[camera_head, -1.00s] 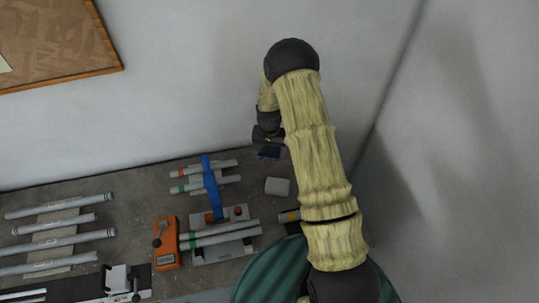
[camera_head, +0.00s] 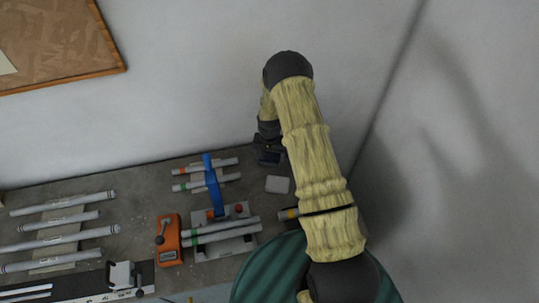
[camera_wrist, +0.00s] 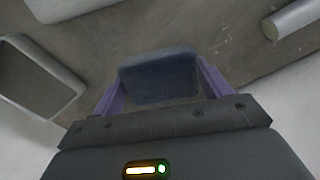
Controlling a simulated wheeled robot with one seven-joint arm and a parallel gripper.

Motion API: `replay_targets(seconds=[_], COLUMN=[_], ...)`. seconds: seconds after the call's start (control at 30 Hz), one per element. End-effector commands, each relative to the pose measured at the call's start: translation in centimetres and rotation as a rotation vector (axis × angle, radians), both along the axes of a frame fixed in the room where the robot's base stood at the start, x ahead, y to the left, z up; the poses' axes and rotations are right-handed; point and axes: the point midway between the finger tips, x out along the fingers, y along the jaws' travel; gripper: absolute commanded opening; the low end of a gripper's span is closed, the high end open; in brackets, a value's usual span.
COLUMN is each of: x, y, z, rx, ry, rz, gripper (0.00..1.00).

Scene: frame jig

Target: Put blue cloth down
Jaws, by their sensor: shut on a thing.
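The blue cloth (camera_wrist: 158,75) is a dark blue, folded-looking pad between the two purple fingers of my gripper (camera_wrist: 160,90) in the wrist view. My gripper is shut on it. In the head view the dark blue cloth (camera_head: 270,158) shows just under my gripper (camera_head: 268,148), low by the back right of the grey bench (camera_head: 140,200). I cannot tell whether the cloth touches the bench top.
A white block (camera_head: 277,185) lies just in front of the cloth. A blue clamp bar (camera_head: 213,180), grey tubes (camera_head: 210,165) and an orange device (camera_head: 168,240) stand to the left. More tubes (camera_head: 65,220) lie at far left. The wall rises close behind.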

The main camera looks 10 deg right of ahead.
Motion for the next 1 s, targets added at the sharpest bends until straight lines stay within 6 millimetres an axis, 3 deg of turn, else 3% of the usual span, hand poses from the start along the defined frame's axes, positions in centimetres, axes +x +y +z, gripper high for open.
replay_targets(seconds=[0.13, 0.17, 0.23, 0.27, 0.7, 1.0], x=[0.0, 0.0, 0.0, 0.0, 0.0, 0.1], y=[0.0, 0.0, 0.0, 0.0, 0.0, 0.0], z=[-0.4, -0.3, -0.3, -0.3, 0.3, 3.8], rx=[0.0, 0.0, 0.0, 0.0, 0.0, 0.0], ry=[0.0, 0.0, 0.0, 0.0, -0.001, -0.004], rz=[0.0, 0.0, 0.0, 0.0, 0.0, 0.001], gripper=[0.58, 0.83, 0.96, 0.98, 0.98, 0.98])
